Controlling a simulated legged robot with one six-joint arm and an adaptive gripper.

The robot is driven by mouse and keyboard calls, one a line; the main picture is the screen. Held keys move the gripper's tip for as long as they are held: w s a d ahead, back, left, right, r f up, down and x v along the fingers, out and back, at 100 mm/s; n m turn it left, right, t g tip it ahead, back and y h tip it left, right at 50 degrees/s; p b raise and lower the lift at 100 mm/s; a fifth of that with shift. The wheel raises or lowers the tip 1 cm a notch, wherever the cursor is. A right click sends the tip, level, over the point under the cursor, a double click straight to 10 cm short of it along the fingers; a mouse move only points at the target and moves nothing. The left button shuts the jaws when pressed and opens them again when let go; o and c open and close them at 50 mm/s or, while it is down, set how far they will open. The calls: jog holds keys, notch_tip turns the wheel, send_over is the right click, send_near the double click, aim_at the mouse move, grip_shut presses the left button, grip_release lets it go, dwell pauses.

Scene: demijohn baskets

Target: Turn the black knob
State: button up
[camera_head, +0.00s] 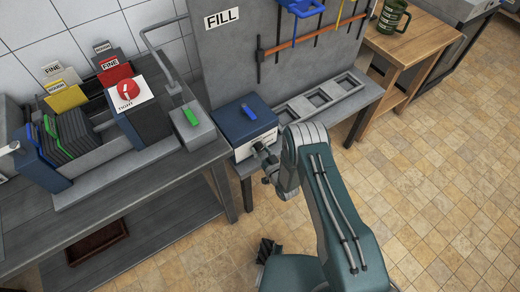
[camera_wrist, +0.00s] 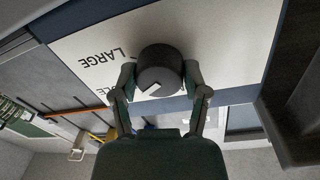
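The black knob (camera_wrist: 160,68) is a round dial with a pale pointer mark, on a white panel (camera_wrist: 235,45) printed "LARGE". The panel is the front of a blue box (camera_head: 235,120) in the head view. My gripper (camera_wrist: 160,78) has one finger on each side of the knob in the wrist view, and both fingertips appear to touch its sides. Other lettering on the panel is partly covered.
Tiled floor at right is clear.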

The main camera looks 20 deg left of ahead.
jog(key=shift+w+n, duration=0.1)
jog(key=shift+n, duration=0.2)
jog(key=n, duration=0.5)
jog(key=shift+n, duration=0.3)
jog(key=n, duration=0.6)
jog(key=shift+a+y, duration=0.1)
jog(key=shift+y, duration=0.3)
jog(key=o, duration=1.2)
jog(key=shift+a, duration=0.1)
jog(key=shift+c, duration=0.2)
